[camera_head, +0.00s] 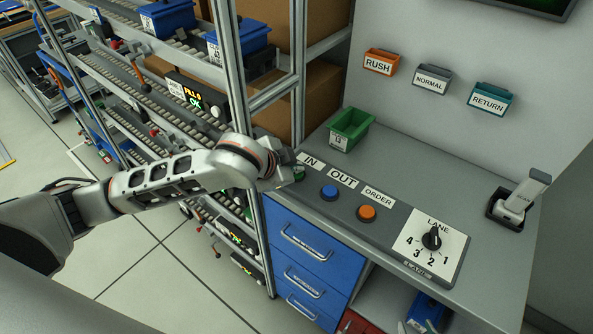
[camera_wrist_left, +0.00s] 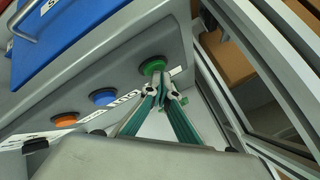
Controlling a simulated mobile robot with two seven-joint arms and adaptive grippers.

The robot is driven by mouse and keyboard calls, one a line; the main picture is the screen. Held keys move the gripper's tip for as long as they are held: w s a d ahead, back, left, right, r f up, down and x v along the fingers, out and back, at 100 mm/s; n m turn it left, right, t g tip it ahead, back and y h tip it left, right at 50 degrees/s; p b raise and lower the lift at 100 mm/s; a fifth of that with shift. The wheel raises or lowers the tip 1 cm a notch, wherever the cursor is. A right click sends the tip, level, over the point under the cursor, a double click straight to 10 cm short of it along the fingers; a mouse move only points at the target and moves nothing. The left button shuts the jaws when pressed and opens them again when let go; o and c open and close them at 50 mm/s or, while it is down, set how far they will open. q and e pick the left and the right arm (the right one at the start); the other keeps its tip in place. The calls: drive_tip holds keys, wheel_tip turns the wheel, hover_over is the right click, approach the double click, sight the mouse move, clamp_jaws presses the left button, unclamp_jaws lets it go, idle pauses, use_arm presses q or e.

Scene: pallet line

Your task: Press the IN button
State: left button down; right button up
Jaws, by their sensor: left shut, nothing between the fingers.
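The green IN button (camera_head: 299,173) sits at the left end of a grey control panel, below the IN label (camera_head: 311,162). In the head view it is partly covered by my left gripper (camera_head: 284,174), whose arm reaches in from the left. In the left wrist view the green button (camera_wrist_left: 153,65) is just beyond the tips of my left gripper (camera_wrist_left: 163,88). The fingers are shut and empty, very close to the button. I cannot tell whether they touch it. My right gripper is in neither view.
A blue OUT button (camera_head: 329,193), an orange ORDER button (camera_head: 367,213) and a LANE dial (camera_head: 432,238) follow along the panel. A green bin (camera_head: 349,130) stands behind it. The metal rack post (camera_head: 234,75) rises close to my left wrist. A scanner (camera_head: 520,199) stands at right.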

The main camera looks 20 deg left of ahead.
sight(296, 175)
use_arm(q)
drive_tip(key=shift+r, duration=0.9)
drive_tip(key=shift+r, duration=2.5)
